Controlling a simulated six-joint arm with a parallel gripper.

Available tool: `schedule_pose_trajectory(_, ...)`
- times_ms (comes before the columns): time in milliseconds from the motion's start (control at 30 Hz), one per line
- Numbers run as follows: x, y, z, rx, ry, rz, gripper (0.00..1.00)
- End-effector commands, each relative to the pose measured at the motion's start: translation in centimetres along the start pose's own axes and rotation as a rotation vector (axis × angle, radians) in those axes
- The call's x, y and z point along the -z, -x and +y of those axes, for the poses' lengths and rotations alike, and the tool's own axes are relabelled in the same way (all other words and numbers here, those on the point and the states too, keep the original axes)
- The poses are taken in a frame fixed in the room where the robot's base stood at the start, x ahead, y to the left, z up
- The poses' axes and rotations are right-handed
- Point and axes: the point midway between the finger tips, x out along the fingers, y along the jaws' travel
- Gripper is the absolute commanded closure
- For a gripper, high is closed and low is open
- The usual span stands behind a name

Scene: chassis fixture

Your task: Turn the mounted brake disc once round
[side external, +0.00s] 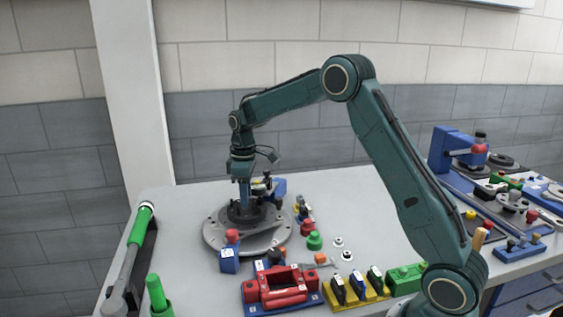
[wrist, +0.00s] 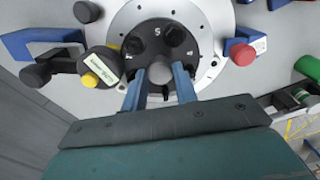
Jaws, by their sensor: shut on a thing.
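The dark brake disc (side external: 240,214) sits on a round silver plate (side external: 215,239) at the left of the table. In the wrist view the disc (wrist: 155,52) carries white marks and several dark knobs, and the silver plate (wrist: 206,20) shows around it. My gripper (side external: 243,203) points straight down over the disc. In the wrist view its two blue fingers (wrist: 161,73) stand either side of a grey round peg (wrist: 160,70) on the disc and are shut on it. The fingertips are partly hidden by the arm in the side view.
A blue block with a red knob (side external: 230,262) stands at the plate's front edge. A blue clamp (wrist: 40,42) with dark and yellow knobs reaches over its other side. A red fixture (side external: 280,290), a green knob (side external: 314,241) and a green-handled tool (side external: 138,230) lie nearby.

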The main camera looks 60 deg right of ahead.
Motion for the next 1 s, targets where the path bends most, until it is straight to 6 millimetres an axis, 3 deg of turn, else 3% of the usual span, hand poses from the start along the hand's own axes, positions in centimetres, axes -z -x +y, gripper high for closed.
schedule_pose_trajectory(200, -0.07, -0.01, 0.04, 0.0, 0.136, -0.001, 0.91)
schedule_pose_trajectory(567, -0.07, -0.01, 0.04, 0.0, 0.189, -0.001, 0.91)
schedule_pose_trajectory(1000, -0.07, -0.01, 0.05, 0.0, 0.449, -0.001, 0.91)
